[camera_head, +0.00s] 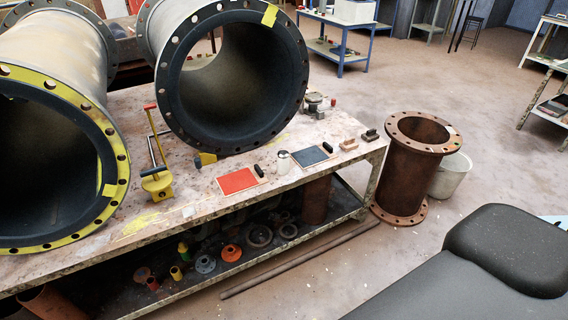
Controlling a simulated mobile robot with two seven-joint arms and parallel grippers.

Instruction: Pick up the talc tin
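A small whitish-grey canister (283,161), which looks like the talc tin, stands upright on the workbench (130,216) near its front edge. It is between the red panel and the dark grey panel. Its label is too small to read. Neither of my grippers is in view, and nothing is seen touching the canister.
Two large rubber-lined pipes, the left one (118,150) and the middle one (298,60), lie on the bench behind. Near the canister are a red panel (237,181), a grey panel (310,156) and a yellow-based tool (157,184). A rusty flanged pipe (407,170) stands on the floor right.

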